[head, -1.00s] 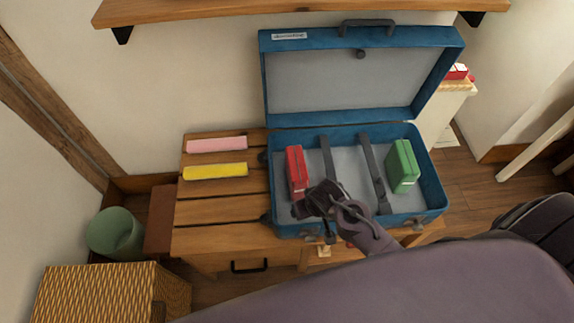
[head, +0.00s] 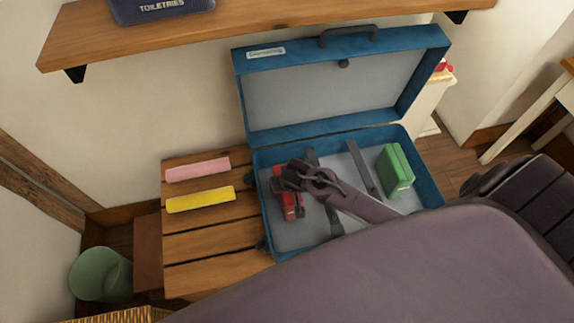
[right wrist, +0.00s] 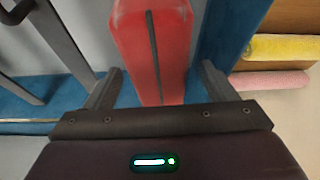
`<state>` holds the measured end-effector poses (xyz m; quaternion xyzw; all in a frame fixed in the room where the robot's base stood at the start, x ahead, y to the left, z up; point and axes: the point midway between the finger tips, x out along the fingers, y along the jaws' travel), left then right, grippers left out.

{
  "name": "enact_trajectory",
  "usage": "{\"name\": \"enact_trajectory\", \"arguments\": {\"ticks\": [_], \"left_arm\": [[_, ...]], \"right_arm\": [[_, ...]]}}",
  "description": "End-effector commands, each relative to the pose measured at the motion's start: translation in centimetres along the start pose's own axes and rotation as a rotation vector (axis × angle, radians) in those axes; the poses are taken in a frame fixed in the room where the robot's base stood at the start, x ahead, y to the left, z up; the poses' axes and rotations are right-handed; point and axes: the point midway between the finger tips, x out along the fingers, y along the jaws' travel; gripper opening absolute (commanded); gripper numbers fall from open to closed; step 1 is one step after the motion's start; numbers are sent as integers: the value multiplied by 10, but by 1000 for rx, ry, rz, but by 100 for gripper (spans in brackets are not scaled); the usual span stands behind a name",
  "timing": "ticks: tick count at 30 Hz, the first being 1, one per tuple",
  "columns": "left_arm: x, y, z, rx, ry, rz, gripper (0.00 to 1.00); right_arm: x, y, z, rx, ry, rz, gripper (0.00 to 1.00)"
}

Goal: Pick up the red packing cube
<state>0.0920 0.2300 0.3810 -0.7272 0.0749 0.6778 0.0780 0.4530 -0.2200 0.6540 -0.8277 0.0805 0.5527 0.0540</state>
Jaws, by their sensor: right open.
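The red packing cube (head: 290,206) stands on edge in the left part of the open blue suitcase (head: 262,224), near its left wall. My right gripper (head: 288,184) is over the cube and hides part of it in the head view. In the right wrist view the red packing cube (right wrist: 155,50) lies ahead of the open fingers (right wrist: 158,85), roughly between them. I cannot tell whether the fingers touch it. A green packing cube (head: 395,170) stands in the right part of the suitcase. My left gripper is not in view.
The suitcase lies on a slatted wooden bench (head: 210,245). A pink roll (head: 198,169) and a yellow roll (head: 200,200) lie left of it. Above is a wooden shelf (head: 270,22) with a toiletries bag (head: 160,8). Grey straps (head: 362,168) cross the suitcase floor.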

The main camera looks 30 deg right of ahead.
Motion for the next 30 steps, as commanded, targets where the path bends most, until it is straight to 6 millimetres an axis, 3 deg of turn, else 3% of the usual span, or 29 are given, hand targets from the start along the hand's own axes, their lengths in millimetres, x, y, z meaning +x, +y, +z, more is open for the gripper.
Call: {"name": "enact_trajectory", "arguments": {"ticks": [3, 7, 12, 30], "left_arm": [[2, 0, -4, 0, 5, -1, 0], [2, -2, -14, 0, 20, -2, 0], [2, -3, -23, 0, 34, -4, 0], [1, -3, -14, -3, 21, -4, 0]], "right_arm": [[18, 1, 0, 0, -1, 2, 78], [28, 2, 0, 0, 0, 2, 78], [30, 1, 0, -1, 1, 1, 78], [34, 1, 2, -1, 1, 0, 78]]}}
